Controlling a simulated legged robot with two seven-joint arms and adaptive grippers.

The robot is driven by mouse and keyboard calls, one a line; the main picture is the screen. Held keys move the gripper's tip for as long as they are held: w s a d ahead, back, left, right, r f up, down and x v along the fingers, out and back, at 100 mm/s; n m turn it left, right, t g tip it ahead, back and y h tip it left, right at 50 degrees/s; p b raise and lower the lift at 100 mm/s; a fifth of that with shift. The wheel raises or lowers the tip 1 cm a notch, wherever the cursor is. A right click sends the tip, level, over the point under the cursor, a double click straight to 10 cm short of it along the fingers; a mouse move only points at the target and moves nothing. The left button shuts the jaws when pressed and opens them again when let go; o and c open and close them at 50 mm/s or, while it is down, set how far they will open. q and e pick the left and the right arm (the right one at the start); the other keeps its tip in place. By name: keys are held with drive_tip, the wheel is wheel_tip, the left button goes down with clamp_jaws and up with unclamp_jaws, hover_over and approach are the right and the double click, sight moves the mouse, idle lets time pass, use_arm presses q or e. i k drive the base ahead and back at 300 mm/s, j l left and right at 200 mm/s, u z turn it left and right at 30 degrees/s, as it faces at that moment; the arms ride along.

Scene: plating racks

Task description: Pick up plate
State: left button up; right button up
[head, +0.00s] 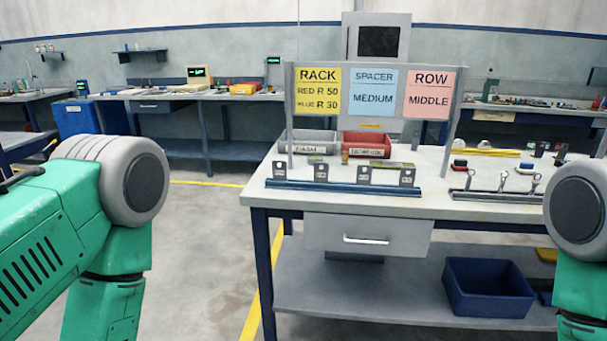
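Several small dark grey plates with pale marks stand upright along a blue bar (342,188) near the front of the table. One such plate (408,177) is at the bar's right end and another (279,170) at its left end. I cannot tell which plate the task means. My green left arm comes in from the left and bends down out of the picture. My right arm shows only in part at the right edge. Neither gripper is in view.
The table (440,207) carries a sign board reading RACK, SPACER MEDIUM, ROW MIDDLE, a grey bin (307,143), a red bin (367,144) and a second rack with hooks (497,195). A blue crate (487,288) sits on the lower shelf. Open floor lies left of the table.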

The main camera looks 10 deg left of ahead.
sight(279, 173)
drive_tip(key=z, duration=5.25)
drive_tip(key=u, duration=1.55)
drive_tip(key=j+u, duration=0.1)
drive_tip(key=u, duration=0.75)
drive_tip(key=j+u, duration=0.1)
drive_tip(key=u, duration=0.35)
drive_tip(key=i+u, duration=0.1)
drive_tip(key=u, duration=0.3)
drive_tip(key=j+u, duration=0.1)
drive_tip(key=u, duration=0.35)
drive_tip(key=i+j+u, duration=0.1)
drive_tip(key=u, duration=0.4)
drive_tip(key=i+u, duration=0.3)
drive_tip(key=u, duration=0.2)
drive_tip(key=i+l+u, duration=0.15)
drive_tip(key=u, duration=0.35)
drive_tip(key=i+l, duration=0.05)
